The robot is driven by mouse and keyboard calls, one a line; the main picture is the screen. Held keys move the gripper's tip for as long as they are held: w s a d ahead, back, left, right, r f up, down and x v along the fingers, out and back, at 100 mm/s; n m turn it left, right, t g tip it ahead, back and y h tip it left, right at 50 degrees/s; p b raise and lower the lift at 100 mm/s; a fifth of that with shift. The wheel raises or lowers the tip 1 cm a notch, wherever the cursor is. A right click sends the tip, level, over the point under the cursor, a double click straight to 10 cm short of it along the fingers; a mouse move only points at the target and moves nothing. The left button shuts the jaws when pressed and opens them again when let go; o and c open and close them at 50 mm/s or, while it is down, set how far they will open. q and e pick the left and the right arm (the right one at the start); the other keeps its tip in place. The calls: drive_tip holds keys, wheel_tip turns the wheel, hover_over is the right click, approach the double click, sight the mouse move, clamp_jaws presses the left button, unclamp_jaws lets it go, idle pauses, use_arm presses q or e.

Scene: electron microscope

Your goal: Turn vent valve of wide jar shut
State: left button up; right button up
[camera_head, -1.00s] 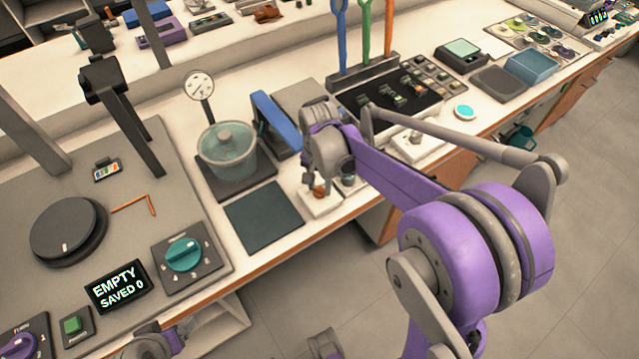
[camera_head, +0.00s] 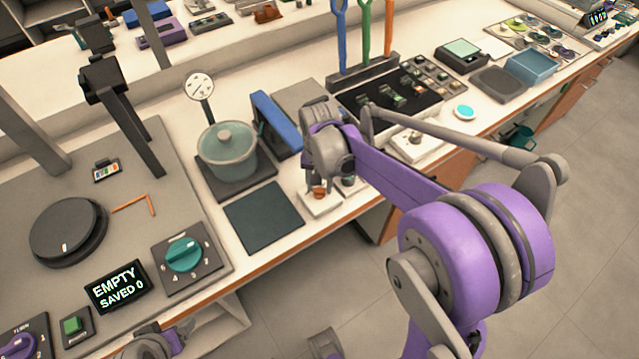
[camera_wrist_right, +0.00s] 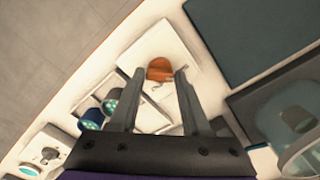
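The wide jar (camera_head: 228,152), clear with a greenish lid and knob, stands on a dark square base beside a round gauge (camera_head: 199,87). An orange knob (camera_head: 319,192), which looks like the vent valve, sits on a white block at the bench's front edge. My right gripper (camera_head: 313,187) points down over this block. In the right wrist view its two fingers (camera_wrist_right: 159,74) are apart, and the orange knob (camera_wrist_right: 160,69) shows between the tips with a gap on each side. I cannot tell whether they touch it. My left gripper (camera_head: 155,344) is only partly in view at the bottom edge.
A dark mat (camera_head: 263,217) lies left of the white block. A blue-lidded device (camera_head: 277,120) stands behind it. Small dark cylinders with teal tops (camera_wrist_right: 95,115) are close to the fingers. A tool rack (camera_head: 362,75) stands farther back. The floor (camera_head: 330,290) in front is open.

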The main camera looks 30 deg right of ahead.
sight(319, 188)
drive_tip(key=o, duration=0.3)
wheel_tip(319, 188, up, 11)
drive_tip(key=shift+f+p, duration=0.1)
drive_tip(key=shift+p, duration=0.45)
idle(0.3)
drive_tip(key=s+a+n+t+p, duration=0.1)
drive_tip(key=s+a+n, duration=0.1)
drive_tip(key=s, duration=0.3)
drive_tip(key=s+a+f+n+t+p, duration=0.1)
drive_tip(key=s+a+n+t+p, duration=0.1)
drive_tip(key=s, duration=0.3)
drive_tip(key=s+a+n+t+p, duration=0.2)
drive_tip(key=s+a+n, duration=0.1)
drive_tip(key=s, duration=0.3)
drive_tip(key=shift+s+f+n, duration=0.1)
drive_tip(key=shift+f+n, duration=0.05)
drive_tip(key=shift+n, duration=0.35)
